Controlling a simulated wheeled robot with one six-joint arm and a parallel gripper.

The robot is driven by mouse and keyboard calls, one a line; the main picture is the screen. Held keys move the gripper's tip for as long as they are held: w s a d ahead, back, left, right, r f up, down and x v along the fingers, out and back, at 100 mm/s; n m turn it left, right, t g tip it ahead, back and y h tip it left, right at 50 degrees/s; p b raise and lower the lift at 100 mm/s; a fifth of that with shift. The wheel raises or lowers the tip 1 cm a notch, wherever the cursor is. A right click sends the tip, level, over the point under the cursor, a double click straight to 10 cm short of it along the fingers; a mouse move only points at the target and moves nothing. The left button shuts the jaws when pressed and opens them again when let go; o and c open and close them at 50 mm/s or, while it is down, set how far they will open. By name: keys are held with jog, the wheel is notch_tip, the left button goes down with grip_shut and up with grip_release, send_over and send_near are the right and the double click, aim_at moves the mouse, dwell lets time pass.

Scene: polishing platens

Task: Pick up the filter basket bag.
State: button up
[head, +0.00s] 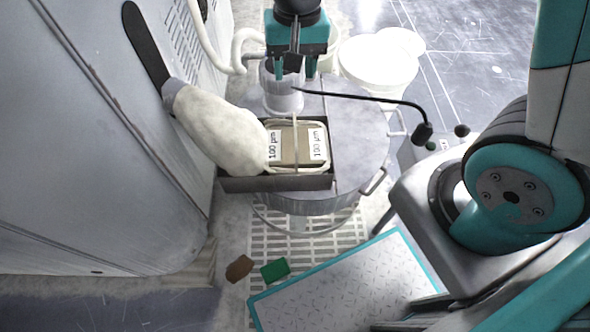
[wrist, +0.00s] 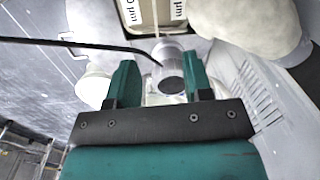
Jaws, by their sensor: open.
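The filter basket bag seems to be the tan rectangular piece (head: 288,150) with a cream rim and white "100 µm" labels. It lies in a dark open tray (head: 275,183) on the round grey drum. A corner of it shows at the top of the wrist view (wrist: 138,14). My gripper (head: 293,68) is open, behind and above the tray, apart from the bag. In the wrist view its teal fingers (wrist: 160,78) are spread. A clear cylinder (head: 283,101) shows below my gripper and appears between the fingers in the wrist view (wrist: 172,65); contact cannot be told.
A bulging white cloth sleeve (head: 215,130) on a dark spout overlaps the tray's left side. A thin black gooseneck (head: 375,98) reaches over the drum lid (head: 355,125) from the right. White buckets (head: 375,65) stand behind. The machine's grey wall (head: 100,140) bounds the left.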

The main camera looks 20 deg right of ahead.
jog(key=m+b, duration=0.1)
jog(key=b, duration=0.1)
send_near(295, 130)
jog(key=shift+h, duration=0.3)
jog(key=f+b, duration=0.1)
jog(key=f, duration=0.1)
jog(key=f+b, duration=0.1)
jog(key=f, duration=0.1)
jog(key=f+b, duration=0.2)
jog(key=shift+a+f, duration=0.15)
jog(key=shift+a, duration=0.15)
notch_tip(295, 130, down, 6)
jog(key=b, duration=0.3)
jog(key=shift+d+f+b, duration=0.1)
jog(key=shift+f+b, duration=0.15)
jog(key=shift+b, duration=0.1)
jog(key=shift+r, duration=0.1)
grip_shut()
